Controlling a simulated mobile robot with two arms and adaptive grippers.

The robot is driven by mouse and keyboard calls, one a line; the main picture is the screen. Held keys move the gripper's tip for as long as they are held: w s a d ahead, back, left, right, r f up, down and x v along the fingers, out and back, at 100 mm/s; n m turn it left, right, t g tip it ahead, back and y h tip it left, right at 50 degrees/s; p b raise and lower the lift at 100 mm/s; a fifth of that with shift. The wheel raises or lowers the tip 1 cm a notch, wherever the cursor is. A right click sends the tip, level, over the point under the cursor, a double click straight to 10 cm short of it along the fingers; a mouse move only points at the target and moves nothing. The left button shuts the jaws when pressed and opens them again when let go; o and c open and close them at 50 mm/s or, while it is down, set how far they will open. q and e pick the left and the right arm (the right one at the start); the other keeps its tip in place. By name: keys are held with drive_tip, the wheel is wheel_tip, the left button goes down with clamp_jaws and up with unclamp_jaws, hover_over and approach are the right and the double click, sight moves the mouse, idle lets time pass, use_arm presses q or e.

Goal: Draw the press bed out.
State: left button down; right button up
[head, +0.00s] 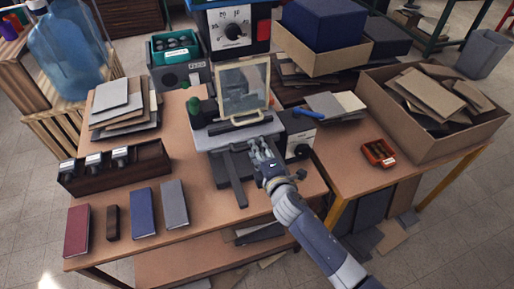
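The press (230,35), with a round dial, stands at the back middle of the table. A clear framed guard (243,90) stands upright over the bed. Dark rails (236,180) stretch from under the bed toward the table's front. My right gripper (259,150) is just in front of the bed, below the bar handle and over the right part of the rails. Its fingers are small and bunched, so I cannot tell whether they grip anything. My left gripper is not in view.
Red, brown, blue and grey books or blocks lie at the front left. A dark rack (115,170) stands left. A cardboard box (430,130) of boards fills the right.

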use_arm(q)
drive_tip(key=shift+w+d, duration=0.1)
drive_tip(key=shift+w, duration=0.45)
use_arm(e)
drive_tip(key=shift+w+a+f, duration=0.15)
drive_tip(key=shift+w+a, duration=0.05)
drive_tip(key=shift+w, duration=0.4)
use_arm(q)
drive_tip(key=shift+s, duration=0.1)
use_arm(e)
drive_tip(key=shift+c, duration=0.2)
clamp_jaws()
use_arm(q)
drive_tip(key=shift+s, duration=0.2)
